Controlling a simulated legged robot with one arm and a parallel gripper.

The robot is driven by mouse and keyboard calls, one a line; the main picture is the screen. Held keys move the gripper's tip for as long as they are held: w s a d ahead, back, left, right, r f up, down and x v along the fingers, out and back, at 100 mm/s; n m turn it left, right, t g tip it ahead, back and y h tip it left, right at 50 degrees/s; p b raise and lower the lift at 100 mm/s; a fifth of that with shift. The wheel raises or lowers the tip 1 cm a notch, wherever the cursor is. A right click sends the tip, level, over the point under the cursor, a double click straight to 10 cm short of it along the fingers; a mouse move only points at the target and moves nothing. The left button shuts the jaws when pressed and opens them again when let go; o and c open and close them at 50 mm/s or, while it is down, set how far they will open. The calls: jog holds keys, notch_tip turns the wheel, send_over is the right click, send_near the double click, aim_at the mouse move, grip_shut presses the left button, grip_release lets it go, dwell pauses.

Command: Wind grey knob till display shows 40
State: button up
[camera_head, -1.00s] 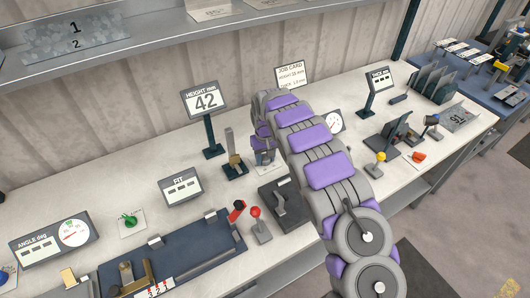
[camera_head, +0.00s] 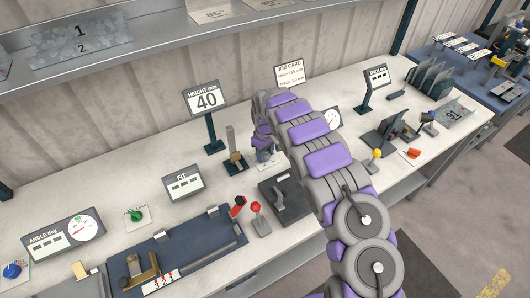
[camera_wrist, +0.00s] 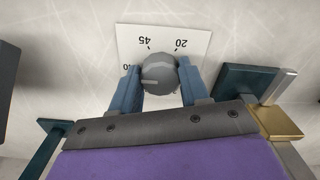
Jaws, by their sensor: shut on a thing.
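The height display (camera_head: 206,98) stands on a dark post at the back of the bench and reads 40. The grey knob (camera_wrist: 159,74) sits on a white dial plate (camera_wrist: 187,41) with 45 and 20 visible on it; the plate appears upside down in the wrist view. My gripper (camera_wrist: 158,82) is shut on the knob, with one blue finger on each side of it. In the head view my arm hides the knob and most of my gripper.
A height gauge (camera_head: 235,158) with a brass block stands just left of my gripper. A red-topped lever (camera_head: 257,213) and a dark grey block with a handle (camera_head: 285,199) stand in front. A job card (camera_head: 289,75) stands behind my arm.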

aim_at(265, 154)
jog(key=shift+r, duration=0.1)
jog(key=o, duration=1.1)
jog(key=shift+c, duration=0.2)
notch_tip(265, 154, up, 17)
jog(key=p, duration=0.1)
jog(key=shift+p, duration=0.3)
